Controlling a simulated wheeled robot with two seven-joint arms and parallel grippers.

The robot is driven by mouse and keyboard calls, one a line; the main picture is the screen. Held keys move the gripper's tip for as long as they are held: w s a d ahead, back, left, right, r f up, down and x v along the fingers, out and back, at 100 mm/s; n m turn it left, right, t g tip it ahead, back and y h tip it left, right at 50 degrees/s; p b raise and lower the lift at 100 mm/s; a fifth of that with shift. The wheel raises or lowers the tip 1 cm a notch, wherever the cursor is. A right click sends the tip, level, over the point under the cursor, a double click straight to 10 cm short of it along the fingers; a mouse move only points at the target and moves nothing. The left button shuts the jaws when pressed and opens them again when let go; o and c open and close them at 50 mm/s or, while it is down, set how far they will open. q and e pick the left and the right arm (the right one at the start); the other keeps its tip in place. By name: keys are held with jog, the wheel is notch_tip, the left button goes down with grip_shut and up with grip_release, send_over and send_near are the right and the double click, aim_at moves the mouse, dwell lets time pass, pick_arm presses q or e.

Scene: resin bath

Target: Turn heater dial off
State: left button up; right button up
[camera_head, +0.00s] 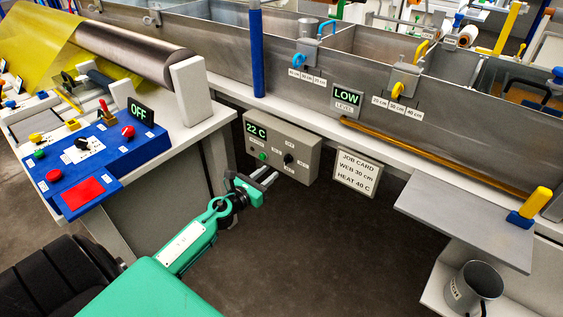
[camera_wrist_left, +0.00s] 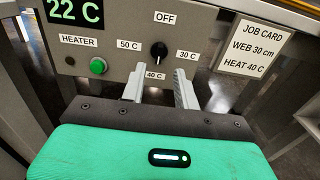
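The grey heater box (camera_head: 257,129) hangs under the tank edge and shows "22 C" on its display. Its black heater dial (camera_head: 288,158) also shows in the left wrist view (camera_wrist_left: 158,51). Labels around the dial read OFF above, 50 C left, 30 C right and 40 C below. A small light mark shows on the knob, but I cannot tell surely where it points. A green button (camera_wrist_left: 98,66) sits left of the dial. My left gripper (camera_head: 268,178) is open and empty, its fingers (camera_wrist_left: 160,84) apart just in front of and below the dial. My right gripper is out of view.
A job card (camera_head: 357,173) reading "WEB 30 cm, HEAT 40 C" hangs right of the box. A blue control panel (camera_head: 113,154) with an OFF display stands at left. A grey shelf (camera_head: 465,228) juts out at right. The floor between is clear.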

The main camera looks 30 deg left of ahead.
aim_at(287, 159)
pick_arm(q)
jog(key=w, duration=0.8)
jog(key=shift+d, duration=0.3)
grip_shut()
